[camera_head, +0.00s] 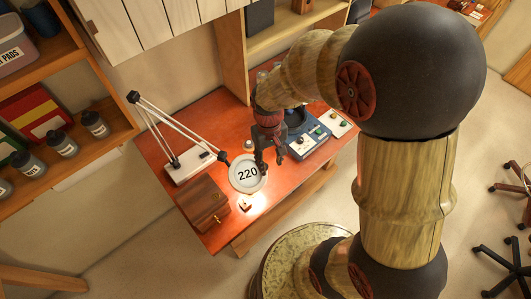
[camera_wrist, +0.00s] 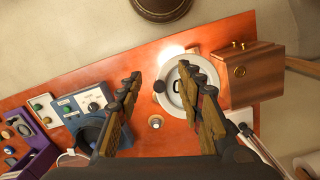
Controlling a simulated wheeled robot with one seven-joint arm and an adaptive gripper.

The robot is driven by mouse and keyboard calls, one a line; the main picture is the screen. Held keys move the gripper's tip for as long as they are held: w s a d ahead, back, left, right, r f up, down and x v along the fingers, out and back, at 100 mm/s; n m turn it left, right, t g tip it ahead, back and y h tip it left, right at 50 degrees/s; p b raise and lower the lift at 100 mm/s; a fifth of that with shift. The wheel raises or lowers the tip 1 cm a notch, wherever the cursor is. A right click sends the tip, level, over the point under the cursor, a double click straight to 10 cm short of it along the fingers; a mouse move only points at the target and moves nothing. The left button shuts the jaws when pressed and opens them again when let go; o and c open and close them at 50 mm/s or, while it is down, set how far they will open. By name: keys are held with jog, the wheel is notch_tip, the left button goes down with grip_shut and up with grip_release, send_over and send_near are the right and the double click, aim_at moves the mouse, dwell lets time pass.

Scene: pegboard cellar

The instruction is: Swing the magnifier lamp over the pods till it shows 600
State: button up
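The magnifier lamp's round white head (camera_head: 247,173) reads 220 in the head view. Its thin jointed arm (camera_head: 150,108) rises from a white base (camera_head: 190,167) on the orange table. In the wrist view the head (camera_wrist: 188,98) is partly covered by my right finger, with one digit showing. A dark round knob (camera_wrist: 159,87) sits at the head's edge. My gripper (camera_head: 270,161) is open, and the wrist view shows its fingers (camera_wrist: 158,86) on either side of the knob, apart from it. A small pale round thing (camera_head: 244,203), possibly a pod, lies near the bright light spot.
A wooden box (camera_head: 203,201) stands close to the lamp head. A blue device with knobs (camera_head: 308,140) and a pale switch panel (camera_head: 337,122) stand across the table. A small white-topped knob (camera_wrist: 155,122) is on the table. A purple device (camera_wrist: 25,140) shows at far left.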

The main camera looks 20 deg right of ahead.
jog(key=shift+t, duration=0.4)
jog(key=w, duration=0.1)
jog(key=w+f, duration=0.1)
jog(key=w, duration=0.2)
jog(key=shift+w+f+b, duration=0.2)
jog(key=shift+f+b, duration=0.05)
jog(key=shift+b, duration=0.05)
jog(key=shift+w+d+f, duration=0.1)
jog(key=shift+f, duration=0.05)
jog(key=shift+f+n, duration=0.3)
jog(key=shift+f, duration=0.05)
notch_tip(320, 180, down, 6)
jog(key=shift+f+p, duration=0.25)
jog(key=shift+p, duration=0.2)
grip_shut()
